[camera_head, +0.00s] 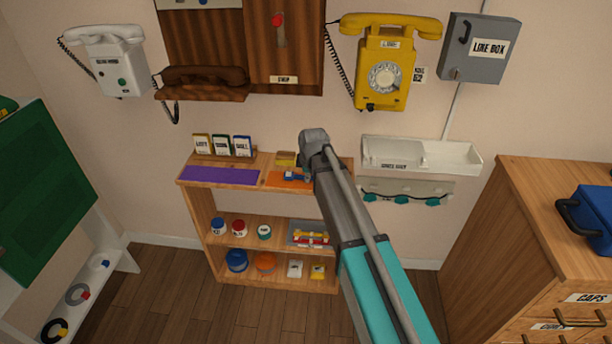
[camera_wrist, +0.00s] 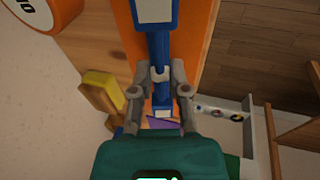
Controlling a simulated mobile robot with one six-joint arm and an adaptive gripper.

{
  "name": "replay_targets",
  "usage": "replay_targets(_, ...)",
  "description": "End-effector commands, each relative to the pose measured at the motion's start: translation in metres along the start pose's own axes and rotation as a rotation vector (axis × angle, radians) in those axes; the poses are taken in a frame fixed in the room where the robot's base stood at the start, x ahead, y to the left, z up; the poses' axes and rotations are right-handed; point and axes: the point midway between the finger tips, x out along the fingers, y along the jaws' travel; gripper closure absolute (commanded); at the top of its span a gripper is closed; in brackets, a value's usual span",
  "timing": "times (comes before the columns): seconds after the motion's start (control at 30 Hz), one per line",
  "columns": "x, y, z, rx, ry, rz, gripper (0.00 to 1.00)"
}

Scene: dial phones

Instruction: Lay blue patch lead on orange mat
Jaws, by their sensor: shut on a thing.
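The blue patch lead (camera_wrist: 158,45) has a white label at one end, and its shaft runs between my fingers in the wrist view. My gripper (camera_wrist: 161,75) is shut on this shaft. The orange mat (camera_wrist: 198,50) shows on both sides of the lead, behind it. In the head view the blue lead (camera_head: 293,175) appears at the orange mat (camera_head: 276,180) on the shelf top, and my arm hides most of the gripper. I cannot tell whether the lead touches the mat.
A purple mat (camera_head: 221,175) lies left on the same shelf top (camera_head: 262,189), with several labelled cards (camera_head: 222,146) behind it. A white tray (camera_head: 421,156) hangs right of the shelf.

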Motion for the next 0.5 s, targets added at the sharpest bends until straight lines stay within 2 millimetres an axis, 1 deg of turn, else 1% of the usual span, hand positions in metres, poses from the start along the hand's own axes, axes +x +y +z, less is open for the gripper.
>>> replay_targets(0.5,0.0075,-0.0021,0.0013,0.001,0.000,0.000,1.00)
